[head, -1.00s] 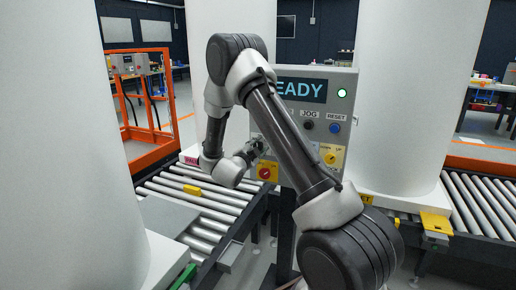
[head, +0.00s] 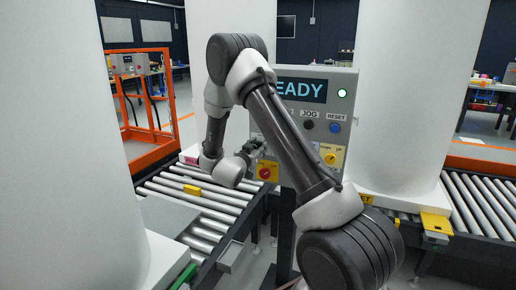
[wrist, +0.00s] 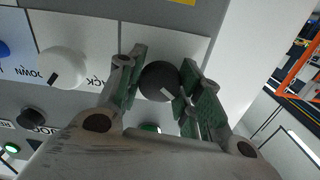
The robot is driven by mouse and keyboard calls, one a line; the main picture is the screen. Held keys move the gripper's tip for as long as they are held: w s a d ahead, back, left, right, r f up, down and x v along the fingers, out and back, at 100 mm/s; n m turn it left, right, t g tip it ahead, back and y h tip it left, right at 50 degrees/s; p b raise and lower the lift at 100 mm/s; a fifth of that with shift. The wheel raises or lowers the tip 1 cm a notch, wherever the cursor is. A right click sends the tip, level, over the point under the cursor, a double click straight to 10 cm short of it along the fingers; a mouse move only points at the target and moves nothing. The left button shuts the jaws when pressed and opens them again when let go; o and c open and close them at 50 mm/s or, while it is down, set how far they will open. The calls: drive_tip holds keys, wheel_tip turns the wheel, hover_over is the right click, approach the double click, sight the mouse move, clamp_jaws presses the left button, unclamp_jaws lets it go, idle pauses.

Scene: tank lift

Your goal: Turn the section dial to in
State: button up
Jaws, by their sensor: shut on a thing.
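In the wrist view, a round dark dial (wrist: 157,82) with a short white pointer mark sits on a pale plate of the panel. My gripper (wrist: 160,86) has its two green-padded fingers on either side of this dial, shut on it. The mark points toward the lower right of that picture. The dial's position labels are not readable, so I cannot tell its named setting. In the head view, my gripper (head: 253,148) is at the left part of the control panel (head: 347,75), and my arm hides the dial there.
In the wrist view, a white knob (wrist: 62,68) with a dark mark is beside the dial. The head view shows a red knob (head: 265,173), a yellow knob (head: 330,159) and a partly covered "READY" display (head: 302,90). Roller conveyors (head: 190,205) and large white tanks (head: 410,100) flank the panel.

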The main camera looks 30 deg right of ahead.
drive_tip(key=shift+n, duration=0.6)
drive_tip(key=o, duration=1)
drive_tip(key=shift+o, duration=0.2)
drive_tip(key=v, duration=1.2)
